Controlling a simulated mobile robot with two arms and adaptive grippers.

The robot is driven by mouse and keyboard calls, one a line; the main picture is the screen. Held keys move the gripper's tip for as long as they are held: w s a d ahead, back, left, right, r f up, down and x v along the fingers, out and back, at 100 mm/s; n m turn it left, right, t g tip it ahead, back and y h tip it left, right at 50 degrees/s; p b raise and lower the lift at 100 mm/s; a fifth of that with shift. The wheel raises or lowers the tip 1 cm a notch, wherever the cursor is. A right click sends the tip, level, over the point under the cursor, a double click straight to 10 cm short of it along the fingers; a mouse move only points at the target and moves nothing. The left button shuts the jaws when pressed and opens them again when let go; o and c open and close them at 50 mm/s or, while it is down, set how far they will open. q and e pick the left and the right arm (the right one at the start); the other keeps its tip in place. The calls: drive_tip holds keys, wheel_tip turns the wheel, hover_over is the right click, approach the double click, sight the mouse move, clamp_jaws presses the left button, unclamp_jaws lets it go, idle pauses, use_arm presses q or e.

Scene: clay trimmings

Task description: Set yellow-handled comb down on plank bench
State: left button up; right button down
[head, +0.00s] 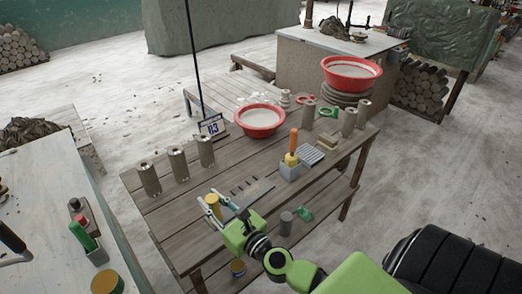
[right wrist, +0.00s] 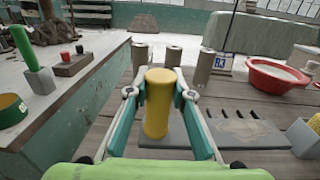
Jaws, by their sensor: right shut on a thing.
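My right gripper (head: 207,207) is shut on the yellow-handled comb (head: 213,205), whose thick yellow cylinder handle stands upright between the fingers. In the right wrist view the yellow handle (right wrist: 158,105) fills the space between the fingertips of my right gripper (right wrist: 158,93). The comb's lower end is hidden, so I cannot tell whether it touches the wood. The plank bench (head: 165,215) lies below, and its boards also show in the right wrist view (right wrist: 108,122). A dark slotted plate (head: 255,194) lies on the bench beside the handle. My left gripper is not in view.
Several grey cylinders (head: 177,164) stand on the bench beyond the gripper. A small B3 sign (head: 211,126), a red basin (head: 260,121) and a grey block holding an orange-handled tool (head: 290,171) stand farther along. Bare planks lie left of the gripper.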

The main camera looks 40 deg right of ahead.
drive_tip(key=w+d+r+h, duration=0.1)
drive_tip(key=w+d+r, duration=0.1)
drive_tip(key=w+d, duration=0.45)
drive_tip(key=w+d+r, duration=0.3)
drive_tip(key=w+d, duration=0.1)
drive_tip(key=w, duration=0.5)
drive_tip(key=shift+m, duration=0.3)
drive_tip(key=a+f+b, duration=0.2)
drive_tip(key=a+f, duration=0.2)
drive_tip(key=s+a+f+b, duration=0.1)
drive_tip(key=a+f+b, duration=0.1)
drive_tip(key=a+f, duration=0.2)
drive_tip(key=a+f+b, duration=0.3)
drive_tip(key=a+f, duration=0.1)
drive_tip(key=a, duration=0.2)
drive_tip(key=shift+s+a+f, duration=0.15)
drive_tip(key=shift+f, duration=0.45)
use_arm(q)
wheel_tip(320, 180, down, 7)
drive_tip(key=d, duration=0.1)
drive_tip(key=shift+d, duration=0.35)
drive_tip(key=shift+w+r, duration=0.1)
